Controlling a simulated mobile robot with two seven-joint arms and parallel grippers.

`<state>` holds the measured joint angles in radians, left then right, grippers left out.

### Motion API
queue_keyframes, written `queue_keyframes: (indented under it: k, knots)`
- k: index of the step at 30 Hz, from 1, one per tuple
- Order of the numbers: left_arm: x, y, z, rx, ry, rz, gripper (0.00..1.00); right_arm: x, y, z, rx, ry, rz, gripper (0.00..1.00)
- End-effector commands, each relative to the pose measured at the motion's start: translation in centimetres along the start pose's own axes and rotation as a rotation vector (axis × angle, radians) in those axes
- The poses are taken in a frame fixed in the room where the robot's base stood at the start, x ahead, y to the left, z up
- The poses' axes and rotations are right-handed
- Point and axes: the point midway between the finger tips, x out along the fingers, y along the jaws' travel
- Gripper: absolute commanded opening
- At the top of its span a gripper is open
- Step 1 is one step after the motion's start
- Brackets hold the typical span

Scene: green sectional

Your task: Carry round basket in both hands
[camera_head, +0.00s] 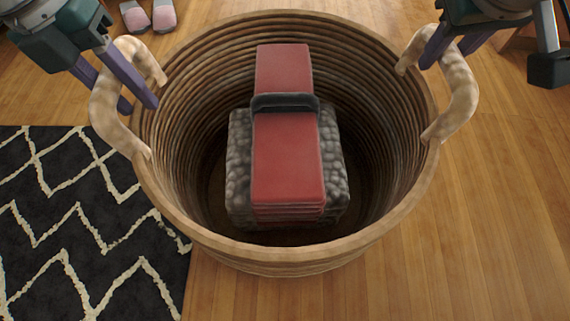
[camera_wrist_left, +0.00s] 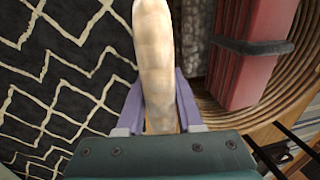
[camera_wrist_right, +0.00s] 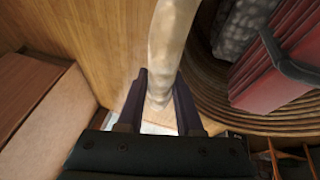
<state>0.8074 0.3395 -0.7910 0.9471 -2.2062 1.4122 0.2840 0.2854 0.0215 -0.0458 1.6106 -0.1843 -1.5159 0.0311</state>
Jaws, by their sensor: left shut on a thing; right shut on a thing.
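The round basket (camera_head: 290,255) is a brown coiled basket with two pale loop handles, seen from above in the middle of the head view. A red folded thing (camera_head: 288,160) with a dark band lies inside on a grey textured block (camera_head: 238,180). My left gripper (camera_head: 140,103) is shut on the basket's left handle (camera_wrist_left: 155,50); its purple fingers sit on either side of it in the left wrist view. My right gripper (camera_head: 440,50) is shut on the right handle (camera_wrist_right: 168,50), with a finger on each side in the right wrist view. The basket looks about level.
A black rug (camera_head: 80,230) with cream zigzag lines lies at the left on the wooden floor (camera_head: 500,230). Pink slippers (camera_head: 148,15) are at the top left. A brown piece of furniture (camera_wrist_right: 45,110) shows in the right wrist view. The floor at the lower right is clear.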

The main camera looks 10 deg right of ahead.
Motion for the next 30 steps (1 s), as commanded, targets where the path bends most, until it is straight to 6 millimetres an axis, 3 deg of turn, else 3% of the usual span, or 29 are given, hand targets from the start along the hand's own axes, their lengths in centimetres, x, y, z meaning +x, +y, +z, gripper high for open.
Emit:
queue_keyframes:
  k: [7, 30]
  knots:
    - [-0.03, -0.02, 0.01, 0.0, 0.0, -0.001, 0.0, -0.01, 0.01, 0.01, 0.0, 0.0, 0.0, 0.0]
    - [-0.06, -0.07, 0.04, -0.001, -0.001, -0.004, 0.0, -0.02, 0.05, 0.0, 0.0, 0.0, 0.001, 0.0]
